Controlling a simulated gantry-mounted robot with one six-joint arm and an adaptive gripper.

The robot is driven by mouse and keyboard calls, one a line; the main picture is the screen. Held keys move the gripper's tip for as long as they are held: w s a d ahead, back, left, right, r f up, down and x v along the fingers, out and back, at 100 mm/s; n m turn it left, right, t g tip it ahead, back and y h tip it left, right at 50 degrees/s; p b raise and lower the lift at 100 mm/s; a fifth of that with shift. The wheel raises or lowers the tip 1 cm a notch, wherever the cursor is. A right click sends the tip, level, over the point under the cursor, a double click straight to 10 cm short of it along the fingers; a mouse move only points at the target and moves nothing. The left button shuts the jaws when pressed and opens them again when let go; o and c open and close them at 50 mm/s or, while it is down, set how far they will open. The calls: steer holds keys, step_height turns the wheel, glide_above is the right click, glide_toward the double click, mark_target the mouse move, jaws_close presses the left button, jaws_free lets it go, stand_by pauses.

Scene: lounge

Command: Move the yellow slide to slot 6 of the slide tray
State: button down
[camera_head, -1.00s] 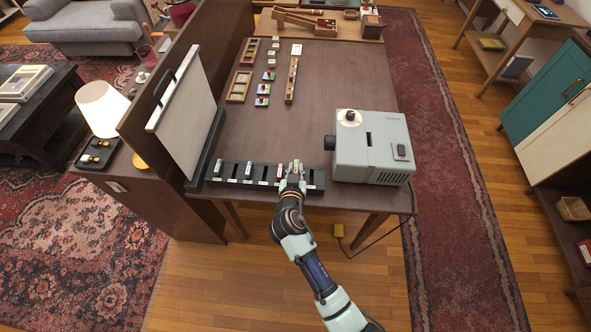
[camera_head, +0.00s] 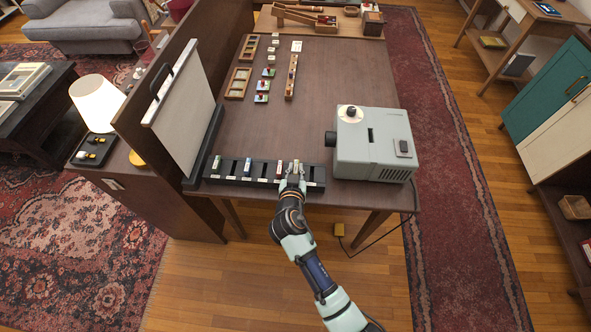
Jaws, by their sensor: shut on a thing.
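The black slide tray (camera_head: 232,181) lies along the front edge of the wooden table, with a row of slots. A green slide (camera_head: 215,163), a blue-and-white slide (camera_head: 247,167) and a red-and-white slide (camera_head: 279,169) stand in it from left to middle. My gripper (camera_head: 294,170) is over the right part of the tray, just right of the red-and-white slide. It is shut on a small slide with a yellowish top, the yellow slide (camera_head: 296,164). The gripper hides most of this slide and the slot under it, so I cannot tell how deep it sits.
A grey projector (camera_head: 372,145) stands close to the right of the tray. A white screen (camera_head: 186,110) stands at the left. Wooden trays (camera_head: 238,83) and several small coloured pieces (camera_head: 262,98) lie farther back. The table's middle is clear.

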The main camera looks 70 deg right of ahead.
steer(key=shift+f+b, duration=0.4)
steer(key=shift+f, duration=0.1)
steer(key=c, duration=1)
jaws_free()
steer(key=p+v, duration=0.2)
steer(key=v, duration=0.4)
